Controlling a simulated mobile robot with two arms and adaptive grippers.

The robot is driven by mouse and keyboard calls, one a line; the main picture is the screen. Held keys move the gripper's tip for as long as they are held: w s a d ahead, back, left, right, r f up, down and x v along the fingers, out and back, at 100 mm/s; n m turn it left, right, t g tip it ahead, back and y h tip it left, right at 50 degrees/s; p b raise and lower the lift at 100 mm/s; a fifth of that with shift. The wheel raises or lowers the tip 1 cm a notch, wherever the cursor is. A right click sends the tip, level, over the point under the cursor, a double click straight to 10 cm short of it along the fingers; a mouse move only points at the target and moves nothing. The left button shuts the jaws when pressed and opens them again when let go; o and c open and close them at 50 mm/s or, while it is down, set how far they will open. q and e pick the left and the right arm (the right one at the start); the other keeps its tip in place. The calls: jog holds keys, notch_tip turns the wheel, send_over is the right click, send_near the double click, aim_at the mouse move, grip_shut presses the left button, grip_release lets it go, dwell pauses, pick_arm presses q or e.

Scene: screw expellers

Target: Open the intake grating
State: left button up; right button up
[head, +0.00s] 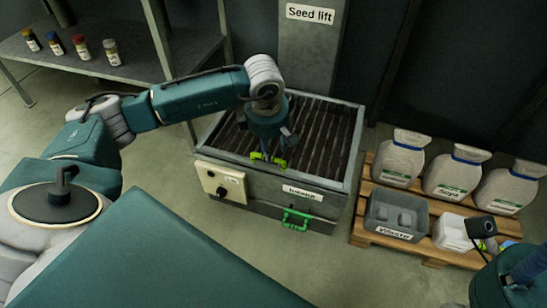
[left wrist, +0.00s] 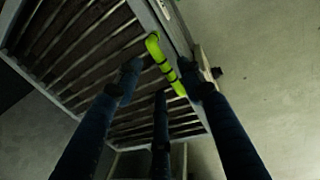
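The intake grating (head: 318,135) is a set of dark slats in the top of a grey metal box labelled "Intake". It lies flat and level with the box rim. A yellow-green handle (head: 280,162) sits at its front edge, partly hidden by my left gripper (head: 268,150). The left wrist view shows the handle (left wrist: 166,66) as a bar beside the slats (left wrist: 75,45). My left gripper's dark fingers (left wrist: 160,82) are spread around the handle's line. Contact with it cannot be made out. My right arm shows only in part at the lower right.
A control box with a black knob (head: 221,191) and a green drawer handle (head: 295,220) are on the box's front. A pallet (head: 361,232) at right carries white jugs (head: 399,160) and a grey waste bin (head: 396,213). A shelf with small jars (head: 81,46) stands back left.

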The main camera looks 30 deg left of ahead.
aim_at(273, 158)
pick_arm(q)
jog(key=shift+w+f+b, duration=0.2)
jog(key=shift+f+b, duration=0.05)
jog(key=shift+f, duration=0.7)
jog(key=shift+w+f+b, duration=0.2)
jog(key=shift+f+b, duration=0.05)
jog(key=shift+f, duration=0.65)
grip_shut()
